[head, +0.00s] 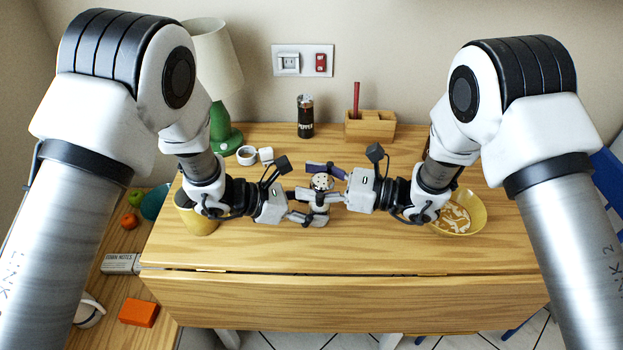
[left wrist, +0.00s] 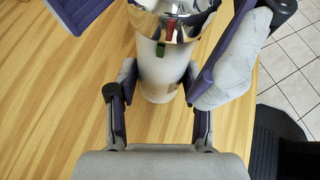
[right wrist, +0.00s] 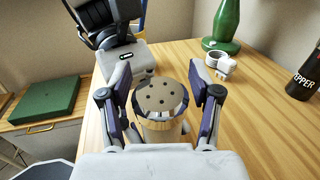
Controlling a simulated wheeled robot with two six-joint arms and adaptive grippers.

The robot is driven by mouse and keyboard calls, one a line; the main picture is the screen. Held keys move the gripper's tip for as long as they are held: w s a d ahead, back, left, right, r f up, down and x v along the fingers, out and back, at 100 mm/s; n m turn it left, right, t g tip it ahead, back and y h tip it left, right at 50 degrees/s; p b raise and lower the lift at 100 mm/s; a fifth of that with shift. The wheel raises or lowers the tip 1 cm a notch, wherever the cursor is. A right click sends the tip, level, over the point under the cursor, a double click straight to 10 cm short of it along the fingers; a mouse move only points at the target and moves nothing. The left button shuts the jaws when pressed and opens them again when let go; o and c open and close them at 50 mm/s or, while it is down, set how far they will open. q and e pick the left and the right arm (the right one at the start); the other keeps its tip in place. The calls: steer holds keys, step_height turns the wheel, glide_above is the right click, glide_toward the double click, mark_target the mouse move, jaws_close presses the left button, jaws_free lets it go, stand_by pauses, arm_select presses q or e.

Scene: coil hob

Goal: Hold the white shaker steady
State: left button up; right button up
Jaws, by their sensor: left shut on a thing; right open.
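The white shaker (head: 320,197) stands upright near the middle of the wooden table, between my two grippers. In the left wrist view its white body (left wrist: 160,75) shows below a shiny metal cap with small red and green marks. My left gripper (head: 313,208) is shut on the shaker's body, low down, with a finger on each side. My right gripper (head: 325,181) is open around the cap, higher up. In the right wrist view the holed cap top (right wrist: 160,97) sits between the right fingers; the lower body is largely hidden.
A yellow bowl (head: 462,213) is at right, partly behind my right arm. A yellow pot (head: 187,215) is at left. A pepper tin (head: 305,117), wooden holder (head: 370,127) and green lamp (head: 222,130) stand behind. The table front (head: 330,255) is clear.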

steer(key=shift+c, duration=0.2)
steer(key=c, duration=1)
steer(key=shift+w+m+t+h, duration=0.15)
steer(key=shift+m+t+h, duration=0.35)
steer(key=shift+m+t, duration=0.7)
steer(key=o, duration=1)
steer(key=shift+o, duration=0.2)
